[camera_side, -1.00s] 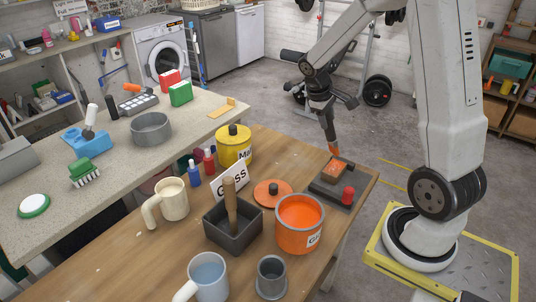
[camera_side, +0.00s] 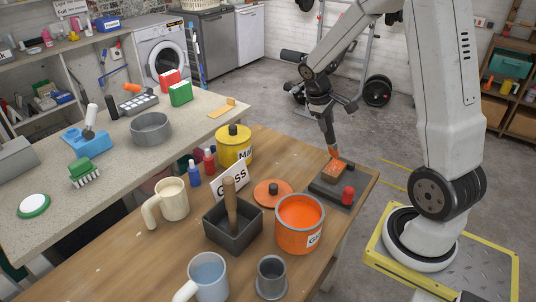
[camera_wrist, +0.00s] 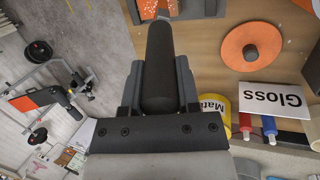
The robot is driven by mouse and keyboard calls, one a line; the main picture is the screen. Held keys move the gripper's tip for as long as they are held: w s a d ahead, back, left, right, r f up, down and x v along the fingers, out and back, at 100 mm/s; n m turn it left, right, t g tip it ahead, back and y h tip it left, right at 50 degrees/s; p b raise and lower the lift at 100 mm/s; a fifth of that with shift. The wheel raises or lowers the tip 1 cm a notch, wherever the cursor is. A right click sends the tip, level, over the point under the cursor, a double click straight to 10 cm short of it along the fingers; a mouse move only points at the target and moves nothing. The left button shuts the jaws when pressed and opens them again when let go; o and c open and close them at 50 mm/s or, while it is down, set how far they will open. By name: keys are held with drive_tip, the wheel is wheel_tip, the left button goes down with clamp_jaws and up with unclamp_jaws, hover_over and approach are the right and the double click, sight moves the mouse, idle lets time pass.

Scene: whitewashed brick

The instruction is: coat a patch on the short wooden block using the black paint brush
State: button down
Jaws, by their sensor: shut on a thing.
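My gripper (camera_side: 325,118) is shut on the handle of the black paint brush (camera_wrist: 160,60), which points down with its orange-coated tip (camera_side: 334,153) at the short wooden block (camera_side: 328,180). The tip seems to touch the block's top or sit just above it. The top of the block carries orange paint. The block rests on a dark grey holder (camera_side: 325,193) with a red knob (camera_side: 348,195) at the table's right end. An open pot of orange paint (camera_side: 299,238), labelled as gloss, stands in front of the holder.
An orange lid (camera_side: 268,195) lies left of the pot, near the "Gloss" sign (camera_side: 229,181). A yellow tin (camera_side: 234,147), a dark box with a wooden handle (camera_side: 233,232), mugs and small bottles crowd the table. The right table edge is close to the holder.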

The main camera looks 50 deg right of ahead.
drive_tip(key=shift+r, duration=0.5)
drive_tip(key=shift+f, duration=0.15)
